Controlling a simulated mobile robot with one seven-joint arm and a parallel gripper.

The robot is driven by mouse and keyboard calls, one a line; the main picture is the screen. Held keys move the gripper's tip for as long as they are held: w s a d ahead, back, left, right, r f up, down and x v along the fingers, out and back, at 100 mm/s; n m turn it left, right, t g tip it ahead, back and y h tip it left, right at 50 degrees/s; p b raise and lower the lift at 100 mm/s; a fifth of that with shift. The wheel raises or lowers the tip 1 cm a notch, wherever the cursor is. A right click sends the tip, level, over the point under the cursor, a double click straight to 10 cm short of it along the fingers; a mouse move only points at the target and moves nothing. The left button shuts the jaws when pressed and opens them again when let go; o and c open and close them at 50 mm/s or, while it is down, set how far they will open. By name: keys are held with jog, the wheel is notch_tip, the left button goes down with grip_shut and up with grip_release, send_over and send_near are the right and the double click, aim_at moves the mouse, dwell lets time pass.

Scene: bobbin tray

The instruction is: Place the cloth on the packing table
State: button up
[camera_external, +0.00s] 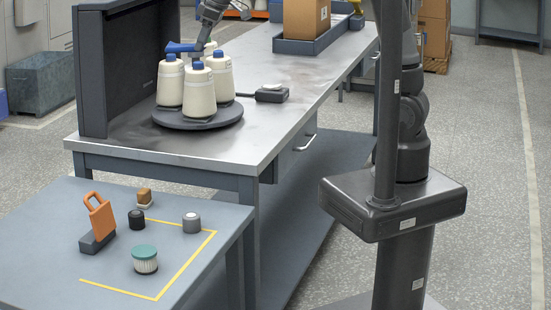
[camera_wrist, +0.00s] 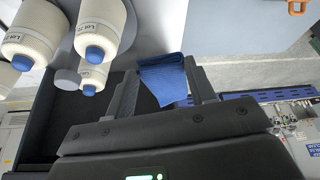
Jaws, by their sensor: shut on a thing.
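The blue cloth (camera_wrist: 163,80) is folded and pinched between the two fingers of my gripper (camera_wrist: 165,88) in the wrist view. In the external view the cloth (camera_external: 180,47) shows as a small blue piece above the cones, and my gripper (camera_external: 197,49) is partly lost against them. The cloth is held in the air. The long grey worktable (camera_external: 290,100) is below it. A lower blue-grey table (camera_external: 50,225) with a yellow line stands in front. I cannot tell which of the two is the packing table.
Several cream cones (camera_external: 200,92) with blue tops stand on a round dark tray (camera_external: 190,121), close to my gripper. A tall dark panel (camera_external: 120,70) is to their left. The front table holds an orange-handled tool (camera_external: 100,215), a green-lidded jar (camera_external: 145,258) and small items.

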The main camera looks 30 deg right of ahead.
jog(key=s+a+n+g, duration=0.1)
jog(key=s+a+n, duration=0.2)
jog(key=s+a, duration=0.75)
jog(key=n+g+y, duration=0.1)
jog(key=n, duration=0.2)
send_over(167, 247)
jog(key=d, duration=0.1)
jog(key=f, duration=3.4)
jog(key=shift+d+f, duration=0.15)
jog(key=shift+d, duration=0.05)
notch_tip(167, 247, down, 4)
jog(key=shift+r, duration=0.1)
jog(key=o, duration=0.9)
jog(key=shift+o, duration=0.3)
